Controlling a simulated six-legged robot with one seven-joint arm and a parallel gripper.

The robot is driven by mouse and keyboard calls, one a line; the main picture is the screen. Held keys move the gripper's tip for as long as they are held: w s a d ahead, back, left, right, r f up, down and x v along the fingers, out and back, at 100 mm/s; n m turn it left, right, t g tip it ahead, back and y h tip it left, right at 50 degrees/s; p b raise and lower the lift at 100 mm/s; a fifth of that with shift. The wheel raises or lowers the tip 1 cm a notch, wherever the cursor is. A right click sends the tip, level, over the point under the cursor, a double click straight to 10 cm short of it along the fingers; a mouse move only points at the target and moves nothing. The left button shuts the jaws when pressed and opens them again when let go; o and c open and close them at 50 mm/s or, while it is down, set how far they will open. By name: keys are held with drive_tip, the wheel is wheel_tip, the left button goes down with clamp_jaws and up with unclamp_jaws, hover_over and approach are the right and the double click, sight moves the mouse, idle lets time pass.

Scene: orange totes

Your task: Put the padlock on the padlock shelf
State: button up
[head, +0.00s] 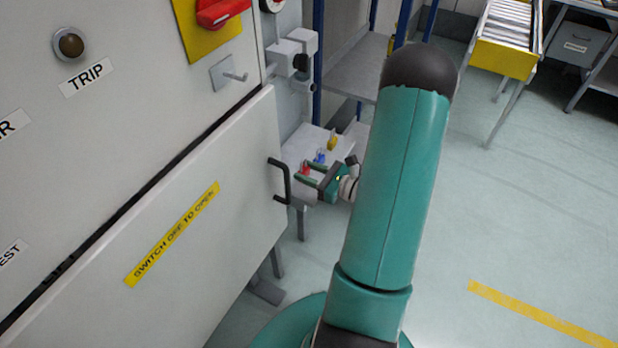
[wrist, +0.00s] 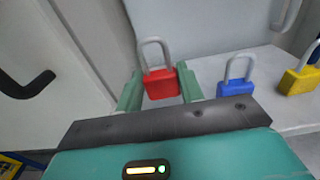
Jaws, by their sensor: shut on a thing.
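A red padlock (wrist: 162,84) with a grey shackle stands upright between the two green fingers of my gripper (wrist: 160,88) in the wrist view. The gripper is shut on its body. In the head view the red padlock (head: 305,169) and my gripper (head: 309,178) are at the near end of a pale shelf (head: 298,148). That shelf also shows in the wrist view (wrist: 265,64). I cannot tell whether the padlock's base touches the shelf; its lower part is hidden behind my gripper.
A blue padlock (wrist: 236,88) and a yellow padlock (wrist: 299,82) stand on the shelf to the right of my gripper. A cabinet door with a black handle (head: 280,180) is close on the left.

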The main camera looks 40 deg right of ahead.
sight(310, 188)
drive_tip(key=shift+d+f, duration=0.1)
drive_tip(key=shift+f, duration=1.55)
drive_tip(key=shift+f, duration=0.1)
drive_tip(key=o, duration=1)
drive_tip(key=shift+s+d, duration=0.1)
drive_tip(key=shift+s, duration=0.15)
drive_tip(key=v, duration=1.1)
drive_tip(key=shift+s, duration=0.3)
